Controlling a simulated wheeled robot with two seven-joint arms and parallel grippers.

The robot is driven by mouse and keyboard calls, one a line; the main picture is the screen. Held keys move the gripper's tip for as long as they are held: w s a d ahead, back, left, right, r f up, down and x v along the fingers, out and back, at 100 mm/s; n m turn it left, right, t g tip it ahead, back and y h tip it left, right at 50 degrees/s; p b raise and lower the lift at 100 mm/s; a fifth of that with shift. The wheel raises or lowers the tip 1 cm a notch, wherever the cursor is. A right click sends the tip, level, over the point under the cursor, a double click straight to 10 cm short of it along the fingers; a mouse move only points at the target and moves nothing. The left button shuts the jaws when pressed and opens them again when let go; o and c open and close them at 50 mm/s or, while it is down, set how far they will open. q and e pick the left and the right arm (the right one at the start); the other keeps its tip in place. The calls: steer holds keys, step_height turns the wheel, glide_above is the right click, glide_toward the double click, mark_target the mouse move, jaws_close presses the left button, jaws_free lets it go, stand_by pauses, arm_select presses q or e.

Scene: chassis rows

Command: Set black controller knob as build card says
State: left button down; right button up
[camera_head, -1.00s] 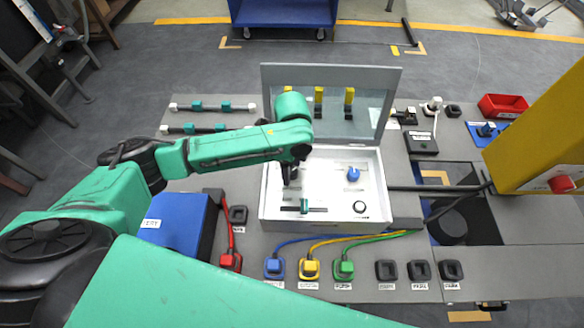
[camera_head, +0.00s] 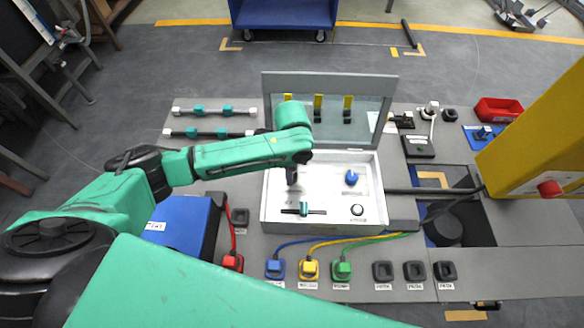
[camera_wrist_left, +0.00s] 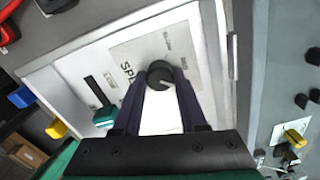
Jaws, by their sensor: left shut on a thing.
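The black knob (camera_wrist_left: 160,74), with a pale pointer line, sits on the white panel of the open controller box (camera_head: 325,212). My left gripper (camera_wrist_left: 161,80) is shut on it, one finger on each side. The pointer line points toward the lower right in the left wrist view. In the head view my left gripper (camera_head: 291,180) reaches down at the left of the panel, and the knob is hidden there. Lettering beside the knob is partly covered and hard to read. My right gripper is not in view.
The panel also has a green slider (camera_head: 304,209), a blue knob (camera_head: 352,177) and a round black-and-white dial (camera_head: 357,210). The raised lid (camera_head: 330,100) stands behind. Blue, yellow and green cables run along the front. A yellow cabinet (camera_head: 535,130) stands at right.

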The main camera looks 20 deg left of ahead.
arm_select(q)
steer(key=n+p, duration=0.2)
steer(key=p, duration=0.1)
steer(key=n+p, duration=0.6)
steer(key=shift+r, duration=0.3)
steer(key=n+p, duration=0.4)
steer(key=n, duration=0.1)
steer(key=shift+f+n, duration=0.1)
steer(key=shift+n, duration=0.2)
steer(key=shift+n+p, duration=0.65)
steer(key=shift+n, duration=0.55)
steer(key=shift+w+f+n+p, duration=0.1)
steer(key=shift+n+p, duration=0.3)
steer(key=shift+n, duration=0.7)
steer(key=shift+c, duration=2.3)
jaws_free()
